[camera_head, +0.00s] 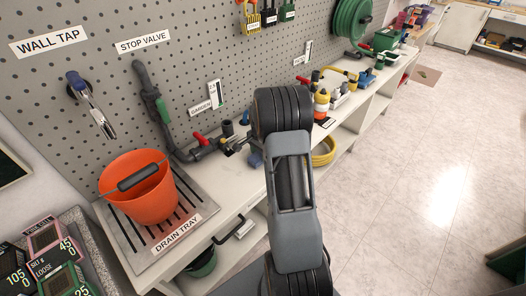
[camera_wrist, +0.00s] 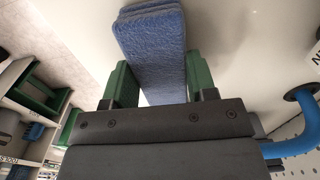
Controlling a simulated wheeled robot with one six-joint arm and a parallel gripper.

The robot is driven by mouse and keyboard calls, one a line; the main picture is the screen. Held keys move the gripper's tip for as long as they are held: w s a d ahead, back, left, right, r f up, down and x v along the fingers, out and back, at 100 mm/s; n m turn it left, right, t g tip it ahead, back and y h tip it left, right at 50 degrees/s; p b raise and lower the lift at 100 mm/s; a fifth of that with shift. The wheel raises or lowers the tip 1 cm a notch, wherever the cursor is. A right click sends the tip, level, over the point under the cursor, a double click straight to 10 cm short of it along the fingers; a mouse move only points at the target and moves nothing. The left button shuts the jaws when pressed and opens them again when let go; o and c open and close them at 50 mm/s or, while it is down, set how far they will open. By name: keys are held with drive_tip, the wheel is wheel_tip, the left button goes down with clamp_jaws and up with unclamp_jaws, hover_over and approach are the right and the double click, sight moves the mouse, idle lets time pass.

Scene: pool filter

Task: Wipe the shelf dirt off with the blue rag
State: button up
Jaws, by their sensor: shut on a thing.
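The blue rag (camera_wrist: 152,32) is a folded textured pad, held between the green fingers of my gripper (camera_wrist: 160,76) in the wrist view. It sticks out past the fingertips over a white surface (camera_wrist: 245,75), which looks like the shelf top. I cannot tell whether the rag touches it. A faint darker patch (camera_wrist: 228,28) lies just right of the rag; I cannot tell if it is dirt or shadow. In the head view my arm hides the gripper and the nearby part of the white shelf (camera_head: 232,178). A small blue patch (camera_head: 256,159) shows beside the arm.
An orange bucket (camera_head: 140,190) stands on the drain tray (camera_head: 142,262) at left. Pipe fittings with red handles (camera_head: 199,138) lie along the pegboard (camera_head: 190,50). A yellow-topped bottle (camera_head: 321,103) stands right of my arm. A blue hose (camera_wrist: 308,110) is close at right in the wrist view.

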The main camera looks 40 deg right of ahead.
drive_tip(key=shift+s+a, duration=0.1)
drive_tip(key=shift+a, duration=0.35)
drive_tip(key=shift+w+d+f, duration=0.1)
drive_tip(key=shift+w+d, duration=0.1)
drive_tip(key=shift+d, duration=0.9)
drive_tip(key=shift+s+a+f, duration=0.1)
drive_tip(key=shift+s+a, duration=0.1)
drive_tip(key=shift+a, duration=0.95)
drive_tip(key=shift+w+d, duration=0.15)
drive_tip(key=shift+d, duration=1)
drive_tip(key=shift+a+r, duration=0.25)
drive_tip(key=shift+a, duration=0.85)
drive_tip(key=shift+d+f, duration=0.15)
drive_tip(key=shift+d, duration=1)
drive_tip(key=shift+r+p, duration=0.7)
drive_tip(key=shift+r, duration=0.25)
